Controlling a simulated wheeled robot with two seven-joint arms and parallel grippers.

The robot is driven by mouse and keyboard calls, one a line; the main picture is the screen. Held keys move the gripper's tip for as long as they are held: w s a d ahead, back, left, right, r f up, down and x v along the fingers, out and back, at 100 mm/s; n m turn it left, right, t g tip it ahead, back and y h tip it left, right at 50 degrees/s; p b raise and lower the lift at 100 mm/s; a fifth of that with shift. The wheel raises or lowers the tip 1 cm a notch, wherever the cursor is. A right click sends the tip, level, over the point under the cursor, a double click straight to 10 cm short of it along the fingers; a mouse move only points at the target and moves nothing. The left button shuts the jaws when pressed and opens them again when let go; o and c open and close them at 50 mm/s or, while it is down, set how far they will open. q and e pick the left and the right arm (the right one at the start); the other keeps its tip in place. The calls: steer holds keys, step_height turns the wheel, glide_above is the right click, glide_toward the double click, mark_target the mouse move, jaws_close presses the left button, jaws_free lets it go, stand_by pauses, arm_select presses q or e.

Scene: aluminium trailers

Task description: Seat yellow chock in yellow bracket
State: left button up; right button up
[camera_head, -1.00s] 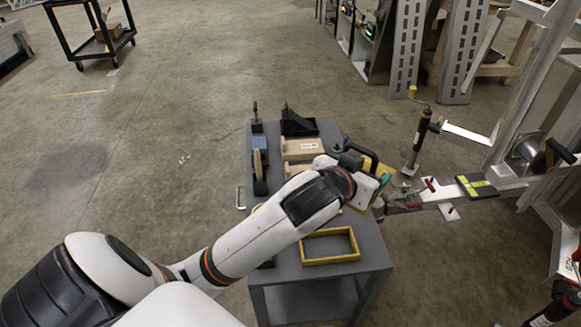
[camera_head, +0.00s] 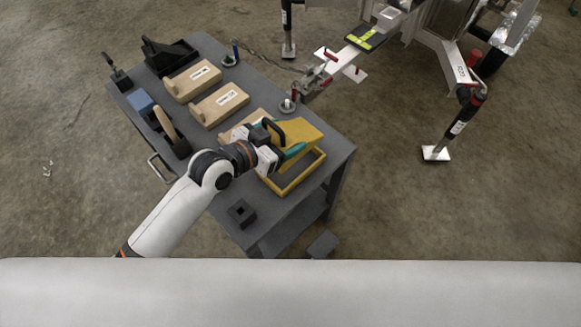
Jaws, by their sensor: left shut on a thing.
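The yellow chock (camera_head: 304,131) is a solid yellow wedge over the far part of the yellow bracket. The yellow bracket (camera_head: 299,180) is an open rectangular frame on the grey table top, near its right front edge. My left gripper (camera_head: 289,151) comes in from the left and is shut on the chock, with its teal fingers against the chock's near side. The gripper hides part of the chock and the bracket's left side. I cannot tell whether the chock touches the bracket. My right gripper is not in view.
A trailer coupler (camera_head: 313,83) reaches over the table's far right edge.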

arm_select(q)
step_height(320, 180, down, 6)
steer(key=shift+r+b, duration=0.1)
steer(key=shift+b, duration=0.4)
steer(key=shift+f, duration=0.55)
steer(key=f, duration=0.2)
steer(key=f+b, duration=0.1)
steer(key=shift+s+a+f, duration=0.1)
steer(key=shift+s+a, duration=0.05)
steer(key=shift+s, duration=0.1)
steer(key=shift+c, duration=0.7)
steer(key=shift+s+f, duration=0.15)
steer(key=shift+s, duration=0.05)
steer(key=shift+c, duration=0.8)
steer(key=o, duration=1.3)
steer(key=shift+a+f, duration=0.1)
steer(key=shift+f, duration=0.15)
steer(key=shift+o, duration=1.4)
steer(key=shift+w, duration=0.15)
steer(key=shift+o, duration=0.5)
steer(key=shift+w+d, duration=0.15)
steer(key=shift+d, duration=0.05)
steer(key=shift+r, duration=0.15)
steer(key=shift+s+a+r, duration=0.2)
steer(key=shift+a+r, duration=0.05)
steer(key=p+v, duration=0.1)
steer(key=v, duration=1)
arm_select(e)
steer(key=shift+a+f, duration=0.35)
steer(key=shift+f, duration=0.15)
